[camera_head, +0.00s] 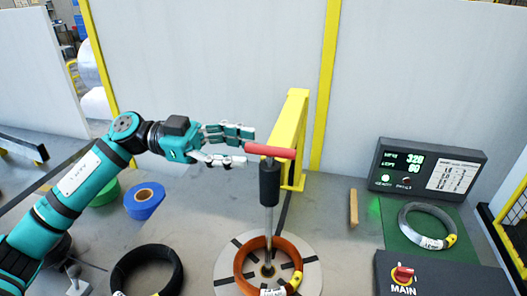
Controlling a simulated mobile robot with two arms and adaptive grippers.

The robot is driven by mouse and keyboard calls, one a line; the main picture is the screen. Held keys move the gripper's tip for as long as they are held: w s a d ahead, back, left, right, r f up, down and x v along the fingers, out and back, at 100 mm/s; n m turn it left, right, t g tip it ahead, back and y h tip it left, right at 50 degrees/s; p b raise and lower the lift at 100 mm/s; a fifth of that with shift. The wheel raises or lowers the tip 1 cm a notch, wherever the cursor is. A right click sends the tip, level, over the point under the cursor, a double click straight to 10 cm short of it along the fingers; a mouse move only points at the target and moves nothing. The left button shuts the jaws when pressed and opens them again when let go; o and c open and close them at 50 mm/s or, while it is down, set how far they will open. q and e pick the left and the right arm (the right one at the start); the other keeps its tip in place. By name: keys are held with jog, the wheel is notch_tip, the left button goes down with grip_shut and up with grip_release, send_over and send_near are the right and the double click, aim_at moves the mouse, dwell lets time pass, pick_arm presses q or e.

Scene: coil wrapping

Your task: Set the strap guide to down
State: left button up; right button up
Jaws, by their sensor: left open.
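A metal post with a black sleeve (269,184) and a red crossbar (270,151) on top stands over the round turntable (228,271); I take this to be the strap guide, but no label confirms it. The red bar is raised and lies nearly level. My left gripper (249,146) comes in from the left, open and empty, with its fingertips close to the bar's left end. I cannot tell whether they touch it. An orange-brown coil (242,262) with a yellow tag lies on the turntable around the post's foot. My right gripper is not in view.
A yellow upright frame (290,130) stands just behind the post. A black coil (147,271) and a blue roll (144,203) lie to the left. A display box (427,168), a silver coil (427,226) on a green mat and a MAIN switch box (440,275) are at right.

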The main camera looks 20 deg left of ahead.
pick_arm(q)
jog(key=a, duration=0.6)
jog(key=shift+s, duration=0.2)
